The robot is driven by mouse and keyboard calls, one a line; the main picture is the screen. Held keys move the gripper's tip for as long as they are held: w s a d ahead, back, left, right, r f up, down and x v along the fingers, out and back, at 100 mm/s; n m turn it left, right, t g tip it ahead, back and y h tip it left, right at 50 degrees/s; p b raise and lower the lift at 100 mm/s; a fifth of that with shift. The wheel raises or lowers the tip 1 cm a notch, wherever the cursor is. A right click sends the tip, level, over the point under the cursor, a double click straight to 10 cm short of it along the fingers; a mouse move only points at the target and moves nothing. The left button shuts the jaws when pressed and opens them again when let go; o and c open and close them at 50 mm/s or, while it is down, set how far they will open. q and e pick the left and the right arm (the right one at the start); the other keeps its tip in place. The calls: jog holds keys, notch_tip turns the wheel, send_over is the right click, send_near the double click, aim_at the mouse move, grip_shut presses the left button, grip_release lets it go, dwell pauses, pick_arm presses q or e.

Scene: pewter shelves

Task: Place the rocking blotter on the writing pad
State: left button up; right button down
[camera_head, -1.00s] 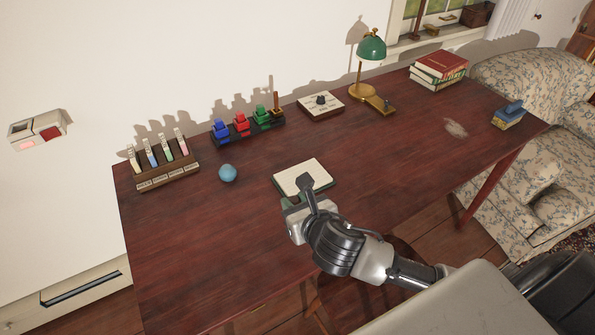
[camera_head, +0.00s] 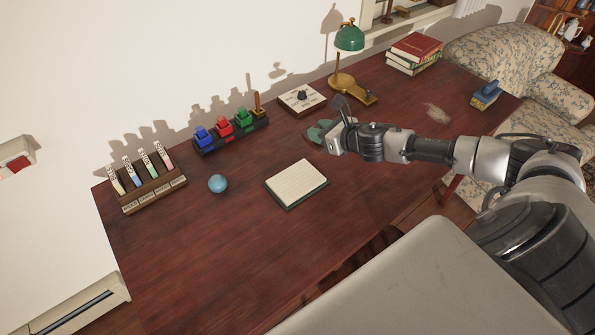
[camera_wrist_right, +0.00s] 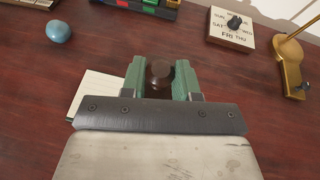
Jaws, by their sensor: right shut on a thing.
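The writing pad (camera_head: 297,183), cream and lined with a dark green edge, lies flat on the desk; its left part also shows in the right wrist view (camera_wrist_right: 92,92). My right gripper (camera_head: 318,130) is above the desk, beyond and to the right of the pad. In the right wrist view its green fingers (camera_wrist_right: 159,78) are shut on a dark brown round knob, seemingly the handle of the rocking blotter (camera_wrist_right: 159,72). The blotter's lower part is hidden, and I cannot tell its height above the desk. My left gripper is not in view.
A blue ball (camera_head: 217,184) sits left of the pad. Along the back stand a strip rack (camera_head: 153,193), a stamp rack (camera_head: 232,137), a calendar block (camera_head: 302,98) and a lamp (camera_head: 349,40). Books (camera_head: 413,53) and a blue-topped item (camera_head: 486,94) are at right. The front desk is clear.

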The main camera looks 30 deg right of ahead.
jog(key=a+f, duration=0.1)
jog(key=a, duration=0.1)
jog(key=s+a+f, duration=0.1)
jog(key=a+f, duration=0.1)
jog(key=a, duration=0.1)
jog(key=a+f, duration=0.1)
jog(key=a, duration=0.1)
jog(key=shift+s+a+f+p, duration=0.2)
jog(key=shift+s+a+p, duration=0.1)
jog(key=shift+a+f, duration=0.15)
jog(key=shift+f, duration=0.1)
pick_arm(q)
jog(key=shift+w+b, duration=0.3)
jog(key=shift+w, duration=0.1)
pick_arm(e)
jog(key=shift+f, duration=1.85)
jog(key=c, duration=0.8)
grip_release()
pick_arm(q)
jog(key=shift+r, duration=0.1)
pick_arm(e)
jog(key=shift+r, duration=0.1)
